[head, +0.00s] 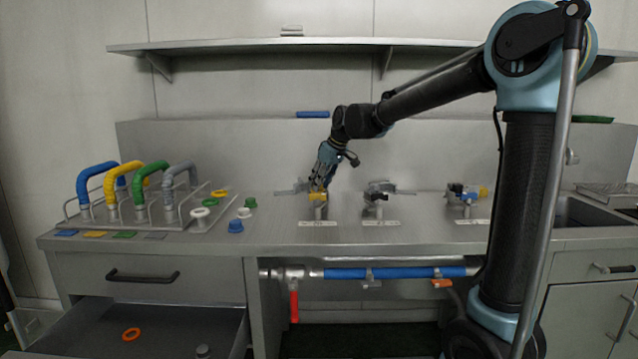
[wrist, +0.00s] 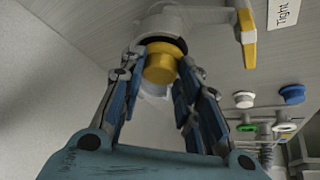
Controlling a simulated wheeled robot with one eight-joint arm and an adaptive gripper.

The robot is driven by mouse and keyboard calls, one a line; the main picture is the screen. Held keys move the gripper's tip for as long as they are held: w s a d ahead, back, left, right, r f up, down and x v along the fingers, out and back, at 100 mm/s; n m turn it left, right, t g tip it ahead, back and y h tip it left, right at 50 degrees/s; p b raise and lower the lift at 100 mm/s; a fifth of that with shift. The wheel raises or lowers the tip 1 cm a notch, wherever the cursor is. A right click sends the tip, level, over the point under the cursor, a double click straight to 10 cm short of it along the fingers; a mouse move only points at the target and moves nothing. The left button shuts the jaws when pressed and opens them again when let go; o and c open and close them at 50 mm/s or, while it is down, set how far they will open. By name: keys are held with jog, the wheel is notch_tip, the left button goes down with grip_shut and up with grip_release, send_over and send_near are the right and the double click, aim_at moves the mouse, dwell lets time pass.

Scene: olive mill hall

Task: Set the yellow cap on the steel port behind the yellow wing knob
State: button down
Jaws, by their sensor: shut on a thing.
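The yellow cap (wrist: 160,64) is between the fingers of my gripper (wrist: 162,58), which is shut on it. In the wrist view the cap is in front of the dark mouth of the steel port (wrist: 163,23) and overlaps it. I cannot tell whether the cap touches or sits on the port. The yellow wing knob (wrist: 247,36) is on the same fitting, to the right in the wrist view. In the head view the knob (head: 318,197) is just below my gripper (head: 322,184), which hides the port and the cap.
Two other fittings, a middle one (head: 380,192) and a right one (head: 464,194), stand along the bench. Loose blue (head: 236,226), white (head: 243,213) and green (head: 250,202) caps lie to the left. A drawer (head: 150,325) is open.

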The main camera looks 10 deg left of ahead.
jog(key=shift+f, duration=0.15)
jog(key=c, duration=1.1)
grip_release()
jog(key=o, duration=0.6)
jog(key=shift+r, duration=4.55)
